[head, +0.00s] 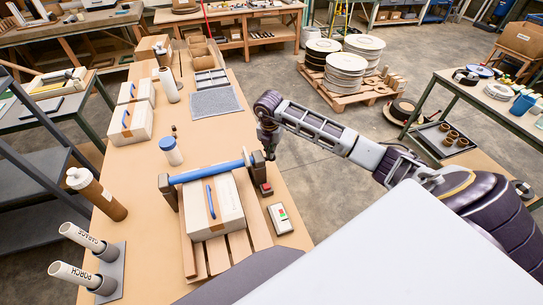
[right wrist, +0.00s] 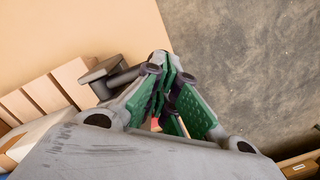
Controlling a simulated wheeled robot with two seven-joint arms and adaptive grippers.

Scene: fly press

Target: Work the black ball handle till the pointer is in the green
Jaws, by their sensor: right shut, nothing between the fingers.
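A press-like frame stands on the table, with a blue bar (head: 208,172) running between two dark end posts; the right post (head: 260,172) has a red part low on it. My right gripper (head: 268,152) is beside the top of this right post, pointing down. In the right wrist view its green-padded fingers (right wrist: 172,92) are shut with nothing between them. A dark grey block with a round bar (right wrist: 104,69) shows left of the fingers. I cannot make out the black ball handle. A small white panel (head: 280,218) carries red and green marks; no pointer can be made out. My left gripper is not in view.
A white box (head: 213,205) with a blue handle lies under the bar on a wooden pallet (head: 262,232). Open floor lies right of the table.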

